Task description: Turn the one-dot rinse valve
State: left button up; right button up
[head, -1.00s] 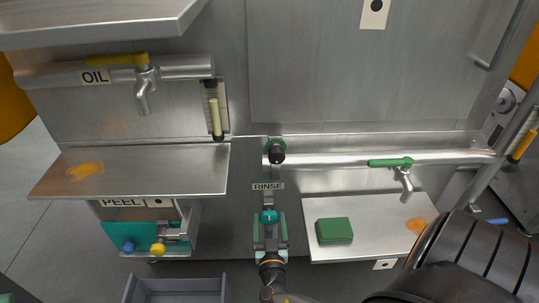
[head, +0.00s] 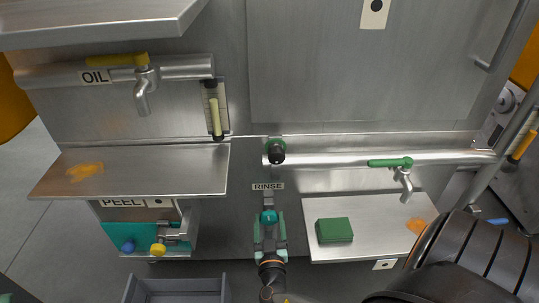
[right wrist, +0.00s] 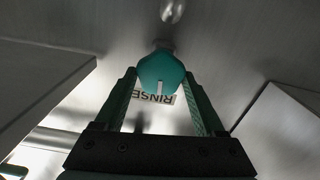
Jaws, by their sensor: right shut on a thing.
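A teal knob (head: 268,216) sits on the steel panel below the RINSE label (head: 268,186). In the right wrist view the knob (right wrist: 162,72) shows a white line on its front. No dot is visible on it. My right gripper (head: 269,228) comes up from below. Its two fingers (right wrist: 162,85) are shut on the knob from both sides. The white line points toward the gripper's palm in the wrist view. My left gripper is not in view.
A horizontal steel pipe with a green-lever tap (head: 390,162) runs to the right. Below it, a steel shelf (head: 375,212) holds a green block (head: 334,230). A grey bin (head: 177,290) stands lower left.

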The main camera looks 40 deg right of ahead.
jog(key=n, duration=0.7)
jog(key=shift+w, duration=0.15)
jog(key=n, duration=0.6)
jog(key=shift+w+a+f, duration=0.1)
jog(key=shift+f, duration=0.05)
jog(key=n, duration=0.5)
jog(key=shift+f+n+p, duration=0.1)
jog(key=shift+n+p, duration=0.2)
jog(key=shift+n, duration=0.1)
jog(key=n+p, duration=0.1)
jog(key=n, duration=0.4)
jog(key=shift+f, duration=0.1)
jog(key=shift+n, duration=0.3)
jog(key=o, duration=1.3)
jog(key=shift+f, duration=0.1)
jog(key=shift+o, duration=0.2)
